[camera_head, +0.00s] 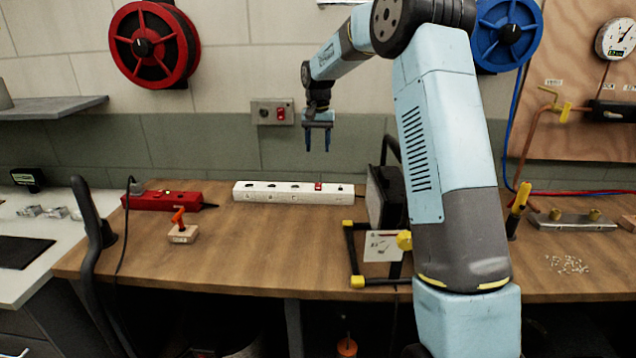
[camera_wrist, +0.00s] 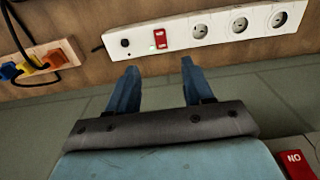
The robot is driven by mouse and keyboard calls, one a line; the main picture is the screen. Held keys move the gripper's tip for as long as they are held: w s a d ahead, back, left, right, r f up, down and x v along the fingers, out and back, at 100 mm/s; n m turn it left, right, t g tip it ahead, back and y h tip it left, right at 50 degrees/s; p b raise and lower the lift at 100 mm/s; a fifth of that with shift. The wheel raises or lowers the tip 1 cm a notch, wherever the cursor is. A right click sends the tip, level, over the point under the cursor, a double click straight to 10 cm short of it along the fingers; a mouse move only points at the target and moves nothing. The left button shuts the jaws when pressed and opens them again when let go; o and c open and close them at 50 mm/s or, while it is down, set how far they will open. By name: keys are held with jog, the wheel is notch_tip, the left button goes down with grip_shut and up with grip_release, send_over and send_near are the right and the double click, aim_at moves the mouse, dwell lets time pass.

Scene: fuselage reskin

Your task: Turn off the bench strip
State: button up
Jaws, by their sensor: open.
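The bench strip is a long white power strip (camera_head: 270,192) at the back of the wooden bench. It has several sockets and a red rocker switch (camera_head: 318,187) near its right end. In the wrist view the white strip (camera_wrist: 205,36) crosses the top, with the red switch (camera_wrist: 160,38) near its left end and a small green light beside it. My gripper (camera_head: 318,148) hangs fingers down above the strip, apart from it. Its two blue fingers are spread and empty. In the wrist view my gripper (camera_wrist: 156,66) has the switch just beyond its fingertips.
A red power strip (camera_head: 162,201) lies to the left. A wall plate (camera_head: 270,113) with another red switch is behind my gripper. A black floodlight (camera_head: 385,197) stands right of the white strip. A strip with coloured plugs (camera_wrist: 38,63) shows in the wrist view.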

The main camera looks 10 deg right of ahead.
aim_at(318, 187)
notch_tip(318, 187, down, 14)
jog(key=shift+r, duration=0.25)
dwell(0.3)
jog(key=shift+c, duration=0.3)
